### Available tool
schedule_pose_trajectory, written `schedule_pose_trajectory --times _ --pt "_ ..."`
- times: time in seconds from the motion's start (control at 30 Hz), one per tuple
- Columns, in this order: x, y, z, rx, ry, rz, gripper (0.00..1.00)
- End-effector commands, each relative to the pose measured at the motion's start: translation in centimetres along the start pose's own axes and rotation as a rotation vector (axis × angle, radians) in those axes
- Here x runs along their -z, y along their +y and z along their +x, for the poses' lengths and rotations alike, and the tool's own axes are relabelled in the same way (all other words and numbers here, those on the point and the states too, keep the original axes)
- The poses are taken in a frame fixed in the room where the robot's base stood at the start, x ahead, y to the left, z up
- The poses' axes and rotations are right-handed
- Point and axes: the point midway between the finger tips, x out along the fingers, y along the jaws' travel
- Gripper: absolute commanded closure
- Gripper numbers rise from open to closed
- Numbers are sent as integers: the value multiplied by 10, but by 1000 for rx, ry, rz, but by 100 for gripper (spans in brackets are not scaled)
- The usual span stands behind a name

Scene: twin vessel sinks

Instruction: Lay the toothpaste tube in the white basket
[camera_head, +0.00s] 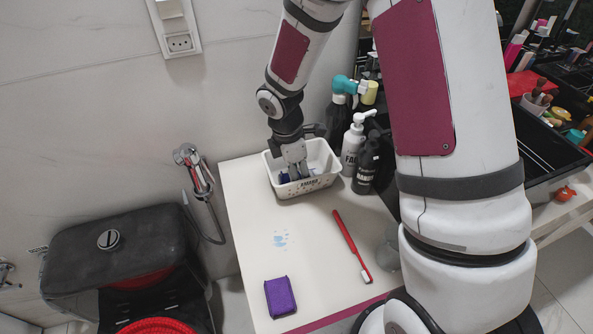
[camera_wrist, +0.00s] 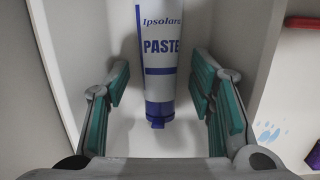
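The white basket (camera_head: 318,181) stands at the back of the white counter. The toothpaste tube (camera_wrist: 160,50), white with blue "PASTE" lettering and a blue cap, lies inside the basket in the wrist view, cap end towards me. In the head view, only a bit of blue shows beside the fingers, and the rest is hidden. My gripper (camera_head: 296,172) reaches down into the basket. In the wrist view, its green-padded fingers (camera_wrist: 158,80) are spread on either side of the tube, with a visible gap on both sides.
Dark and white pump bottles (camera_head: 353,143) stand close at the basket's right. A red toothbrush (camera_head: 350,243) and a purple block (camera_head: 280,297) lie on the counter in front. Blue marks (camera_head: 280,240) are on the counter. A tiled wall is behind, and a black toilet (camera_head: 110,250) is at left.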

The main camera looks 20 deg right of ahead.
Motion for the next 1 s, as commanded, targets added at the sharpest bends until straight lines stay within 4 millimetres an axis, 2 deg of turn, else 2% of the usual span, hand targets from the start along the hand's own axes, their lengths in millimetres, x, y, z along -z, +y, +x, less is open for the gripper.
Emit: schedule_pose_trajectory --times 0.2,0.33,0.8,1.0 --pt "0 0 -1 0 0 0 51" --pt "-1 1 -12 -2 0 1 51" --pt "-1 0 -101 -3 0 2 51" --pt "0 0 -120 -2 1 1 51"
